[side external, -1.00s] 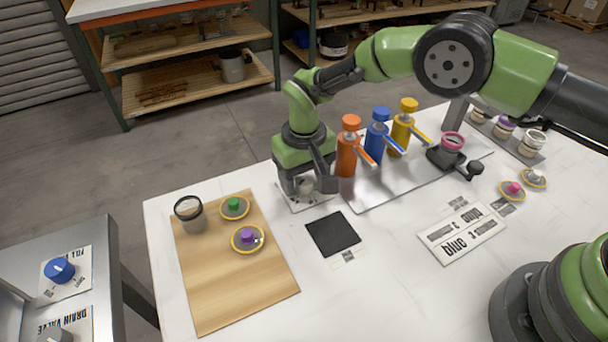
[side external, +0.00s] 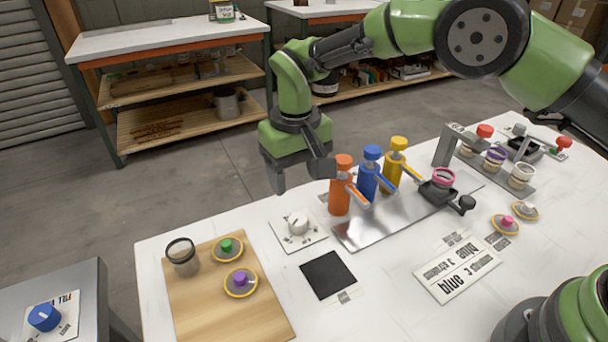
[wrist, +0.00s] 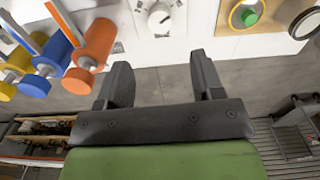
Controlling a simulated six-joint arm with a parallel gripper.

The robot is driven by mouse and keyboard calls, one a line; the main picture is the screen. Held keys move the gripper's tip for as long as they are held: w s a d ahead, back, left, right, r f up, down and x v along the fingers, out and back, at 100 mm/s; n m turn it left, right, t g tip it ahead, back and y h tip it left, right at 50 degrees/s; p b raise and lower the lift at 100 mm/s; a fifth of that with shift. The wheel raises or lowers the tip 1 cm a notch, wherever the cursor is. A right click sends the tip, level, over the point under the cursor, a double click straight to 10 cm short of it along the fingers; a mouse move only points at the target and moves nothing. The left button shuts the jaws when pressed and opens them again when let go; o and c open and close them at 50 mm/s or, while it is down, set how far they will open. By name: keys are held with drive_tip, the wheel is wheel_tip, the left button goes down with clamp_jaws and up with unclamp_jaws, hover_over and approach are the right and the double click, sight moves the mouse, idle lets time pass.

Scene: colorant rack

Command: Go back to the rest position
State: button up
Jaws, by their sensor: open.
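My gripper (side external: 305,180) is open and empty. It hangs in the air above the back edge of the table, to the left of the orange dispenser (side external: 341,190). A white dial (side external: 297,223) on a square plate lies on the table below it and is clear of the fingers. In the wrist view both fingers of my gripper (wrist: 160,85) stand apart with nothing between them, and the white dial (wrist: 158,18) shows beyond them.
Blue (side external: 370,178) and yellow (side external: 395,165) dispensers stand beside the orange one on a metal tray (side external: 370,232). A wooden board (side external: 235,318) at left holds a cup (side external: 182,260) and two knobbed discs. A black square pad (side external: 328,275) lies in front.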

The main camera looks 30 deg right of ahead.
drive_tip(key=s+d+r+m+t+y, duration=0.15)
drive_tip(key=s+d+r, duration=0.3)
drive_tip(key=r, duration=0.45)
drive_tip(key=s+d+r+m+t, duration=0.1)
drive_tip(key=s+d+r+t, duration=0.15)
drive_tip(key=d+r, duration=0.45)
drive_tip(key=s+d+r+m+t, duration=0.1)
drive_tip(key=s+d+r, duration=0.1)
drive_tip(key=s, duration=0.7)
drive_tip(key=s+d+r+m+t, duration=0.1)
drive_tip(key=s+d+r+t, duration=0.1)
drive_tip(key=s, duration=0.6)
drive_tip(key=shift+s+d, duration=0.15)
drive_tip(key=shift+s, duration=0.2)
